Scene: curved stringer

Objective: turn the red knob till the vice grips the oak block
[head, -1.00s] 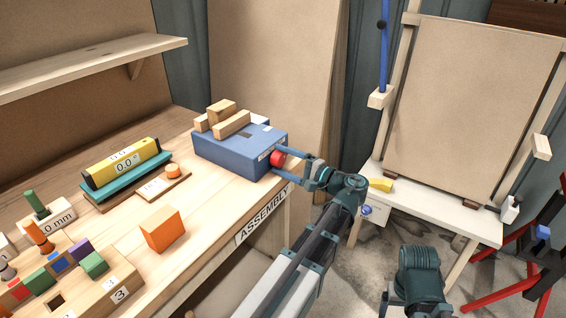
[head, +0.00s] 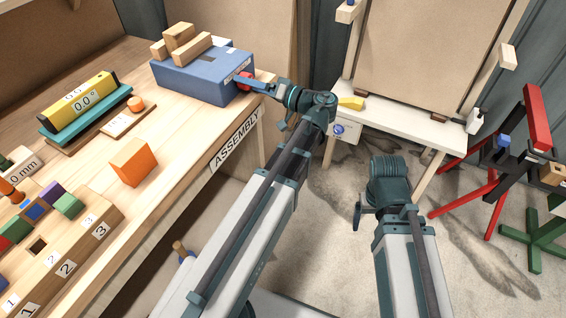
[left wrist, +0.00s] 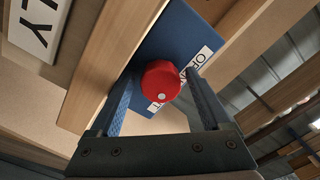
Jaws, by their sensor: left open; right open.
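The blue vice (head: 203,78) sits on the workbench. Pale wooden pieces stand on its top, the oak block (head: 179,33) apparently the middle one, between two wooden jaws (head: 192,48). Whether the jaws touch it is too small to tell. The red knob (head: 244,81) is on the vice's right face, partly covered by my left gripper (head: 257,84). In the left wrist view the red knob (left wrist: 160,82), with a pale dot, lies between the open fingers, with a narrow gap visible on each side. My right gripper (head: 362,211) is open and empty, over the floor.
An orange block (head: 132,163), a yellow level (head: 83,100) and a numbered rack (head: 75,245) with coloured pieces stand on the bench. A white side table (head: 400,118) with a yellow item (head: 351,103) stands behind my left arm. Red-legged stands (head: 465,200) are at right.

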